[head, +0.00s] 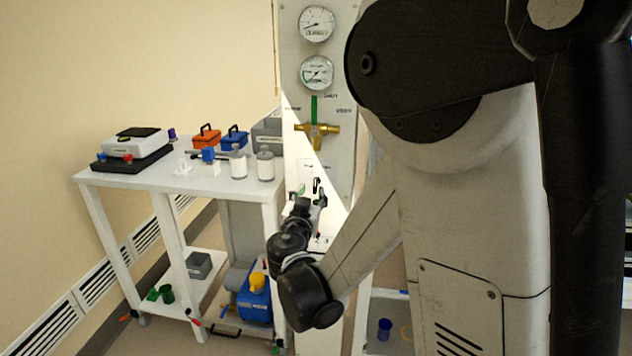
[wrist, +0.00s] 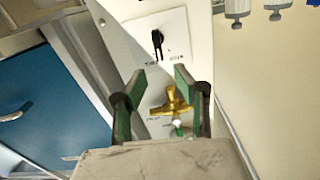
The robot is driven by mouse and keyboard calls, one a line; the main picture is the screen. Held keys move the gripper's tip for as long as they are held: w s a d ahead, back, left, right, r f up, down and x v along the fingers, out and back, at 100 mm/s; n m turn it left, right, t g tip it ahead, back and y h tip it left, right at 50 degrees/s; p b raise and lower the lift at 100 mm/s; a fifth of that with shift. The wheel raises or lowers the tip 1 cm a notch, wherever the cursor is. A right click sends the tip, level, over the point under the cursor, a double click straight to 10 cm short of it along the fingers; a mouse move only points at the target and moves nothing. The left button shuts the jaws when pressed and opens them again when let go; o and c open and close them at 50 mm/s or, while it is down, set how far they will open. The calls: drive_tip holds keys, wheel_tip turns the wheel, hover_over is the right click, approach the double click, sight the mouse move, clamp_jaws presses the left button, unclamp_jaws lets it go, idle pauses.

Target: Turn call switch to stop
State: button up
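The call switch (wrist: 157,42) is a black rotary knob on a white plate in the wrist view, with small labels too blurred to read. Its plate (head: 308,168) shows on the white panel in the head view, below the brass valve. My gripper (wrist: 160,77) is open, its two green-padded fingers spread with nothing between them. The knob stands beyond the fingertips, in line with the gap and apart from them. In the head view my gripper (head: 310,198) is in front of the panel, partly covering the switch area.
A brass valve (wrist: 173,103) shows between the fingers in the wrist view; it is also on the panel (head: 318,130) under two gauges (head: 317,73). A white cart (head: 235,188) with boxes and white canisters (head: 265,165) stands left of the panel. A blue cabinet door (wrist: 35,100) is at left in the wrist view.

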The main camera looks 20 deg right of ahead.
sight(315, 181)
drive_tip(key=x, duration=0.8)
drive_tip(key=shift+a, duration=0.1)
clamp_jaws()
